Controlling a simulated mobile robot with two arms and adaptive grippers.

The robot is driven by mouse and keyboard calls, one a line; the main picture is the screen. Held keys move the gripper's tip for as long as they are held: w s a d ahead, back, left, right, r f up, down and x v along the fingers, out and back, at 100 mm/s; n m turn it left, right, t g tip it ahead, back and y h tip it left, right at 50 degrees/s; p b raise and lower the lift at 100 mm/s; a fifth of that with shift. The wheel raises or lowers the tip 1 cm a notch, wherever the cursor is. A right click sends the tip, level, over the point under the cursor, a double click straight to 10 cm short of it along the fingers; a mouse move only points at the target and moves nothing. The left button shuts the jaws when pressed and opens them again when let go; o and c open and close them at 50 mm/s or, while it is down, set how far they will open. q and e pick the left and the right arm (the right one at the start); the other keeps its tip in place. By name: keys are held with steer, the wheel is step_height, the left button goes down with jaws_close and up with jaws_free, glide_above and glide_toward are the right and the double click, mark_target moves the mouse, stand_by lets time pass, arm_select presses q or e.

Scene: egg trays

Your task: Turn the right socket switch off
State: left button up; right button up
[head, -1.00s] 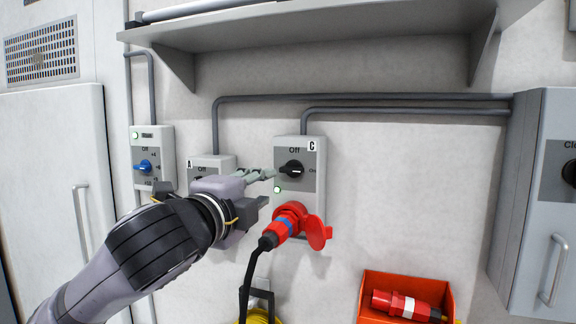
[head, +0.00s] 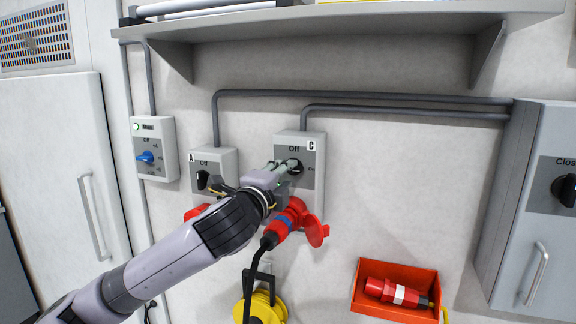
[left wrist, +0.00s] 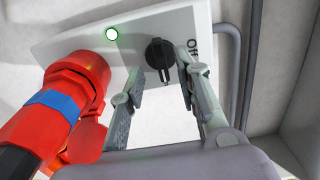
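The right socket box, marked C (head: 314,150), is a grey wall box with a black rotary switch (head: 296,167) below the word Off. My left gripper (head: 281,166) is at the switch. In the left wrist view its two fingers (left wrist: 158,68) stand apart, one on each side of the knob. I cannot tell whether they touch it. A red plug (head: 280,228) sits in the socket below. My right gripper is not in view.
Socket box A (head: 228,163) is to the left, partly behind my arm. A control box with a blue knob (head: 146,158) is further left. A shelf (head: 340,22) is above. A red bin (head: 398,309) and a grey cabinet (head: 530,225) are at right.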

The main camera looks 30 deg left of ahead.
arm_select(q)
steer(key=shift+x, duration=1.4)
jaws_close()
